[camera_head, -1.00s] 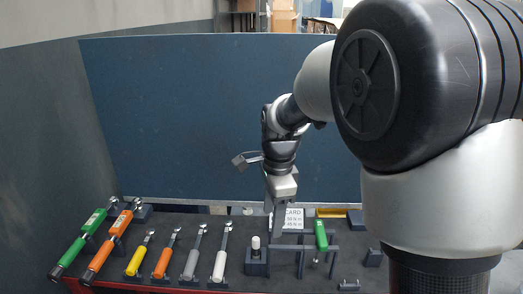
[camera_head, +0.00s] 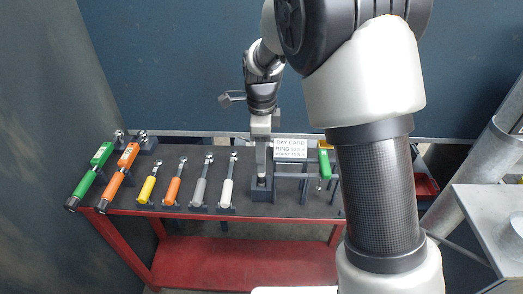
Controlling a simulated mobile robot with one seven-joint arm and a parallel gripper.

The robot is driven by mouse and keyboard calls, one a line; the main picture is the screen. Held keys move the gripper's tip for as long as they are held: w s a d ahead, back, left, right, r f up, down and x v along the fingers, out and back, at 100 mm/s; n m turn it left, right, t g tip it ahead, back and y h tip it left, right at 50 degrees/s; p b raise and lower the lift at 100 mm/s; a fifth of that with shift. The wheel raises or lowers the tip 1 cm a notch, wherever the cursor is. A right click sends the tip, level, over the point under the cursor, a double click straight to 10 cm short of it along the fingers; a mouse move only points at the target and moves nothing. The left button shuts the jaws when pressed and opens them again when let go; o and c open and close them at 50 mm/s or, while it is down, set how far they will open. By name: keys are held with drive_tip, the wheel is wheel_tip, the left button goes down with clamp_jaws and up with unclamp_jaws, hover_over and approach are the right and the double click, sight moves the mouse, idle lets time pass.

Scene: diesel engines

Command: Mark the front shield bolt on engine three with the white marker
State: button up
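My gripper (camera_head: 261,172) points straight down over the dark holder block (camera_head: 262,193) on the tool table. Its fingertips are at the top of the holder, where the white-topped marker stood upright in the earlier view. The fingers cover most of that spot, so I cannot tell whether they are closed on the marker. No engine and no front shield bolt can be made out.
The red-framed table (camera_head: 240,216) carries two long torque wrenches, green (camera_head: 92,176) and orange (camera_head: 119,178), and several smaller ratchets to the left. A bay card (camera_head: 291,149), rack and green-handled tool (camera_head: 325,163) stand right. A grey panel stands behind.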

drive_tip(key=shift+f+b, duration=1.5)
drive_tip(key=shift+f, duration=1.5)
clamp_jaws()
drive_tip(key=shift+r, duration=0.1)
wheel_tip(320, 180, up, 9)
drive_tip(key=p, duration=0.7)
drive_tip(key=shift+p, duration=0.3)
